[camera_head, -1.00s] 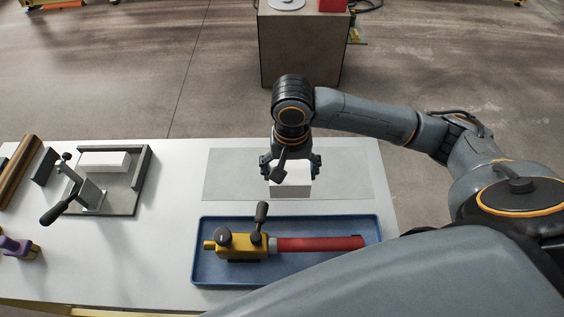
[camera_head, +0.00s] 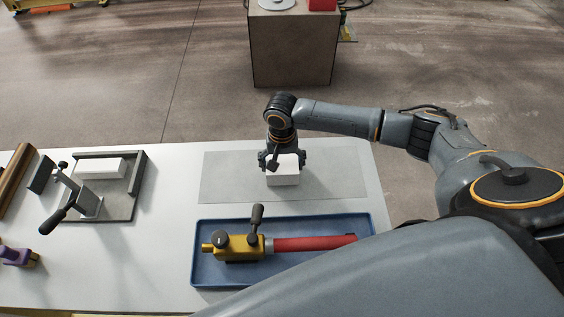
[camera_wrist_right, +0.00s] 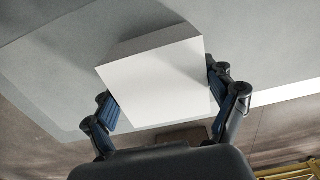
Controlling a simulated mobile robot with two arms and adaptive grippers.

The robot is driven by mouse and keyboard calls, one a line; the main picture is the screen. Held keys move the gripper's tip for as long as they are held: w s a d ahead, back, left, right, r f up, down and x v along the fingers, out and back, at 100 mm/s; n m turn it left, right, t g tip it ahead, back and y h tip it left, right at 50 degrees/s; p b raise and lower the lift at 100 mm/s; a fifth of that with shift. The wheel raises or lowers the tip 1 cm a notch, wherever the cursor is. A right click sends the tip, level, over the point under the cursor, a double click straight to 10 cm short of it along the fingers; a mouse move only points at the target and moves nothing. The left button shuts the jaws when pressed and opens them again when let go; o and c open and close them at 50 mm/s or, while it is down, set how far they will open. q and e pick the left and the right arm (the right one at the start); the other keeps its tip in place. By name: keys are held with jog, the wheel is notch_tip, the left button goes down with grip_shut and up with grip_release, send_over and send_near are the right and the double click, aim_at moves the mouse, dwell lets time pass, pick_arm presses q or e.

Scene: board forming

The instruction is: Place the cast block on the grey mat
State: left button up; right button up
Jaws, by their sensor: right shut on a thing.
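The white cast block (camera_head: 284,176) is at the middle of the grey mat (camera_head: 225,185) in the head view. My right gripper (camera_head: 281,160) is shut on the block from behind. In the right wrist view the block (camera_wrist_right: 155,85) sits between the two fingers of the gripper (camera_wrist_right: 165,100), with the mat (camera_wrist_right: 70,75) behind it. Whether the block's underside touches the mat I cannot tell for sure; it looks at or very near the surface. My left gripper is not in view.
A blue tray (camera_head: 370,225) with a yellow tool (camera_head: 238,246) and red handle (camera_head: 310,243) lies in front of the mat. A clamp fixture (camera_head: 118,205) holding another white block (camera_head: 100,168) stands left. White table (camera_head: 150,250) is bare between them.

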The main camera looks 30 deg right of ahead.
aim_at(282, 162)
jog(key=o, duration=1.4)
jog(key=shift+f, duration=0.15)
notch_tip(282, 162, up, 12)
jog(key=b, duration=0.1)
jog(key=shift+r+b, duration=0.2)
jog(key=shift+b, duration=0.1)
